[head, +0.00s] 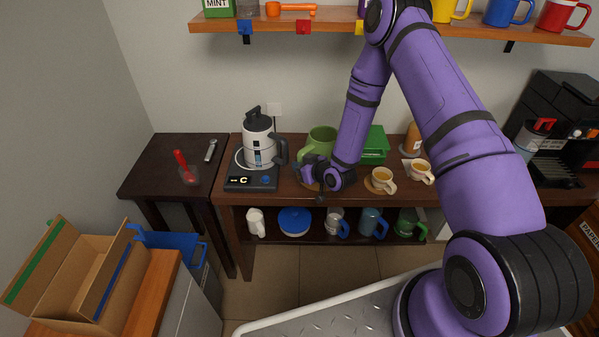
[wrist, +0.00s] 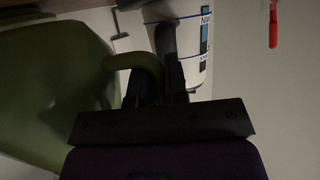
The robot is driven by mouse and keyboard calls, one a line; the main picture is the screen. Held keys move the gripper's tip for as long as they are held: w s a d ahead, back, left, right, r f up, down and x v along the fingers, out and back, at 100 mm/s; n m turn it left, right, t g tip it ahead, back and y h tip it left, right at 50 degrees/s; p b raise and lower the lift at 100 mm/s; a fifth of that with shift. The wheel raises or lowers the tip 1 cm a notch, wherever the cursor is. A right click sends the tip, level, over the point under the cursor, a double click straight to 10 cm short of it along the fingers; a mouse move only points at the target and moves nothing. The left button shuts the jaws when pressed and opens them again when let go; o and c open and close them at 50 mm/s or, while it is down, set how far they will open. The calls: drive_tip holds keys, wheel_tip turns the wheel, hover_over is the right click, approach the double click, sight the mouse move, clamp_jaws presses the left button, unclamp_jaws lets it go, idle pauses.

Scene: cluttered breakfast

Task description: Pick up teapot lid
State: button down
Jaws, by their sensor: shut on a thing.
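A large green pot (head: 321,137) stands on the brown counter, its handle on the left side. It fills the left of the wrist view (wrist: 45,90). My gripper (head: 309,170) is low in front of the pot. In the wrist view my gripper (wrist: 156,88) has its dark fingers on either side of a curved green piece (wrist: 147,65), which looks like the pot's handle, and is shut on it. I cannot make out a separate teapot lid. A white kettle (head: 259,145) with a black-knobbed lid (head: 254,114) stands left of the pot; its side shows in the wrist view (wrist: 190,45).
Two filled cups (head: 383,180) and a green box (head: 375,145) are right of my forearm. A coffee machine (head: 560,120) stands far right. A shelf (head: 350,28) with mugs runs above.

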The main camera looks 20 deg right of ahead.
drive_tip(key=shift+w, duration=0.4)
drive_tip(key=shift+f, duration=1.8)
drive_tip(key=c, duration=1.1)
unclamp_jaws()
drive_tip(key=shift+f, duration=0.1)
drive_tip(key=shift+c, duration=0.2)
